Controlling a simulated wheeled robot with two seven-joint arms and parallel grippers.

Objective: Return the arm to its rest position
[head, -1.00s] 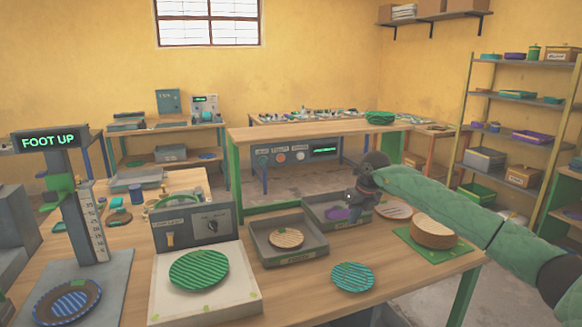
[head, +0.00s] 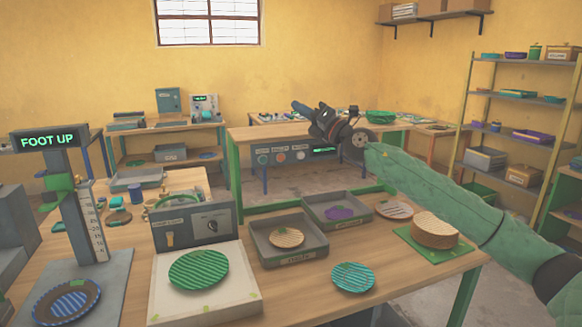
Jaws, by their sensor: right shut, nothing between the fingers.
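My right arm comes in from the right in a green sleeve. My right gripper (head: 312,112) is raised above the far edge of the work table (head: 400,281), in front of the rear bench, pointing left. It is shut and empty, and apart from everything on the table. Below it are two grey trays. The nearer tray (head: 262,260) holds a tan ribbed plate (head: 287,238). The farther tray (head: 367,222) holds a purple piece (head: 339,213). My left gripper is not in view.
A press (head: 65,200) reading "FOOT UP" stands left with a blue striped plate (head: 66,302) below. A green plate (head: 198,270) lies on a white-topped block (head: 170,302). A teal plate (head: 353,277) lies near the front edge. A tan stack (head: 436,231) stands on a green mat (head: 409,239).

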